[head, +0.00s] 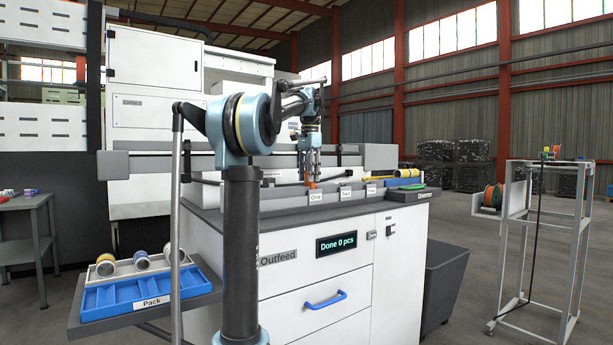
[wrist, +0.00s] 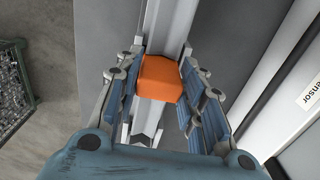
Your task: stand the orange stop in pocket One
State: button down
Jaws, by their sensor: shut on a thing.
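My gripper (head: 312,176) points down over the outfeed bench in the head view, just behind the label One (head: 316,197). It is shut on the orange stop (head: 312,185), which shows as a small orange tip below the fingers. In the wrist view the orange stop (wrist: 160,78) is a block between the two blue-grey fingers of my gripper (wrist: 158,88), above a pale channel-shaped rail (wrist: 165,22). Pocket One itself is hidden behind the bench's front ledge, and I cannot tell whether the stop touches its floor.
Labels Two (head: 345,192) and Three (head: 371,189) follow to the right. A dark bin (head: 450,285) stands right of the cabinet.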

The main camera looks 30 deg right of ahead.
dwell(0.3)
jog(key=c, duration=1)
grip_release()
notch_tip(320, 180, up, 12)
jog(key=shift+f, duration=0.1)
jog(key=shift+r, duration=4)
